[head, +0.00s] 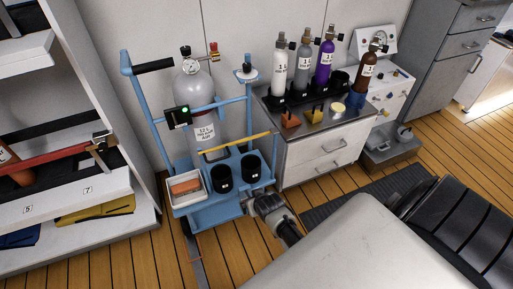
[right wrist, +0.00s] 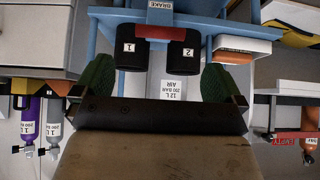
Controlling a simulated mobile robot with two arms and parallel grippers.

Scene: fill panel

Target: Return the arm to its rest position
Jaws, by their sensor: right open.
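My right gripper (head: 262,203) is at the front right corner of the blue cart (head: 208,212) in the head view, with its arm coming from below. In the right wrist view, which appears upside down, its two green fingers stand wide apart (right wrist: 156,78) with nothing between them. Beyond them are the cart's two black cups, marked 1 (right wrist: 130,55) and 2 (right wrist: 183,55), and a red piece (right wrist: 167,31) by a BRAKE label. I cannot tell whether the gripper touches the cart. My left gripper is in neither view.
A grey cylinder (head: 207,112) and a white tray (head: 187,187) are on the cart. A drawer cabinet (head: 320,155) with several bottles stands to its right, and a shelf unit (head: 75,210) to its left. A dark mat (head: 345,200) lies on the wooden floor.

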